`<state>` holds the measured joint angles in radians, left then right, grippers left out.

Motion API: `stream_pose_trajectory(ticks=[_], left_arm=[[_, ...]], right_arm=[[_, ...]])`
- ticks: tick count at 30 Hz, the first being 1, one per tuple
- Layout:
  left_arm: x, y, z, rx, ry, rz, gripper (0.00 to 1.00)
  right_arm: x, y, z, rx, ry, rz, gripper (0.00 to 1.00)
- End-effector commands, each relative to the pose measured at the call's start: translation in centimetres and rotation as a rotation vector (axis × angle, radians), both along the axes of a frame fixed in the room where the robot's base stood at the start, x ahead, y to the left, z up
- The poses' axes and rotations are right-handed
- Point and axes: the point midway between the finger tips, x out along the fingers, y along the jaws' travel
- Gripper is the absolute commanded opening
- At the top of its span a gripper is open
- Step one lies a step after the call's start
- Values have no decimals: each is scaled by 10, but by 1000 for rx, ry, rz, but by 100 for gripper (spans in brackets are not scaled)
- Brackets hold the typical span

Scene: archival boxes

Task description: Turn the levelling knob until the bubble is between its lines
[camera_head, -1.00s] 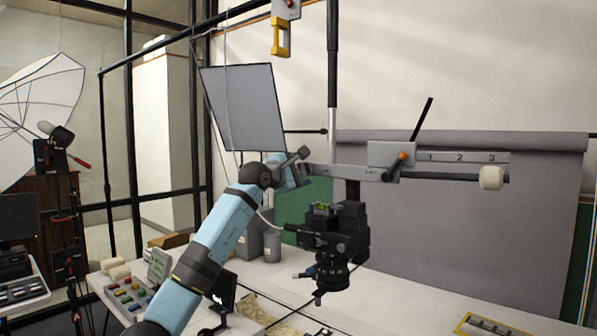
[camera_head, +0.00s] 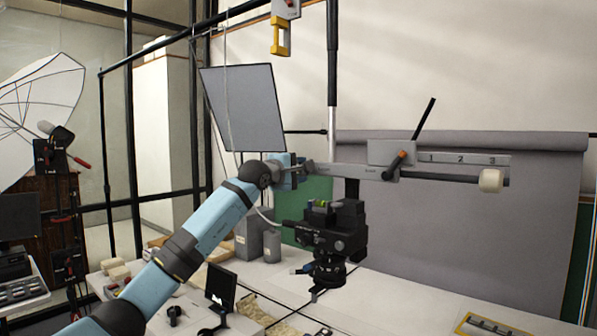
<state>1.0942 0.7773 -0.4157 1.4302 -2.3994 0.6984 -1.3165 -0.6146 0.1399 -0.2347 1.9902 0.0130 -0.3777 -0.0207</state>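A black camera head (camera_head: 339,232) hangs under a grey horizontal arm with marks 1, 2 and 3. A small yellow-green level vial (camera_head: 320,204) sits on top of it; its bubble and lines are too small to make out. Small black knobs and handles show on the head; I cannot tell which is the levelling knob. My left gripper (camera_head: 312,167) is at the left end of the grey arm, above and left of the vial. Its fingers are small and blend with the dark parts, so their opening and any contact are unclear. My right gripper is not in view.
A grey panel (camera_head: 243,108) hangs behind my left arm. A monitor (camera_head: 220,286) stands on the white table (camera_head: 400,300); the table's right part is mostly clear.

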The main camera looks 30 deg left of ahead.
Motion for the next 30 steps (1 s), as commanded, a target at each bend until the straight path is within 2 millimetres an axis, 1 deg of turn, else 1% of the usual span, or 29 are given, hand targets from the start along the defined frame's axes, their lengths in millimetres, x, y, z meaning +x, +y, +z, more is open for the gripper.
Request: stream_pose_trajectory(ticks=[2, 3, 6, 14, 17, 19, 23, 30], left_arm=[[0, 0, 0, -1, 0, 0, 20], [0, 0, 0, -1, 0, 0, 48], [0, 0, 0, -1, 0, 0, 69], [0, 0, 0, -2, 0, 0, 69], [-5, 1, -1, -1, 0, 1, 69], [-13, 2, -2, 1, -1, 1, 69], [-37, 4, -4, 3, 0, 1, 69], [-93, 8, -4, 3, 0, 2, 69]], right_arm=[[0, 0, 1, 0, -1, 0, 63], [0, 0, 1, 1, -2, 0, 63], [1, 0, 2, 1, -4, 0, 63], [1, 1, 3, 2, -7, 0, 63], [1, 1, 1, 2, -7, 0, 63], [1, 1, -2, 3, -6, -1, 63], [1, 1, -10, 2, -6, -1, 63], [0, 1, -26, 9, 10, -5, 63]])
